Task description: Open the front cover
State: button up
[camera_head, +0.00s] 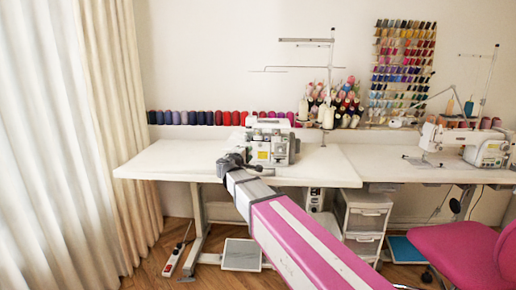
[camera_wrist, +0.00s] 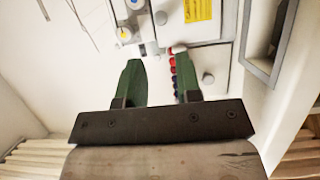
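The white sewing machine with the front cover stands on the left white table, in the head view (camera_head: 285,146). Its front has a yellow label, which shows at the top of the wrist view (camera_wrist: 197,9). A white panel of the machine (camera_wrist: 218,62) with a round grey knob fills the upper right there. My gripper (camera_head: 226,162) is at the machine's left front in the head view. In the wrist view, its two green fingers (camera_wrist: 157,62) are apart, with nothing held between them. The fingertips are close to the machine; whether they touch it I cannot tell. The cover appears closed.
The left table (camera_head: 178,160) is mostly bare left of the machine. A row of thread spools (camera_head: 215,118) runs behind it. A second sewing machine (camera_head: 465,143) stands on the right table. A pink chair (camera_head: 460,250) is at lower right. A thread stand (camera_head: 331,75) rises behind the machine.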

aim_at(260, 146)
jog(key=x, duration=1)
jog(key=shift+d, duration=0.1)
grip_shut()
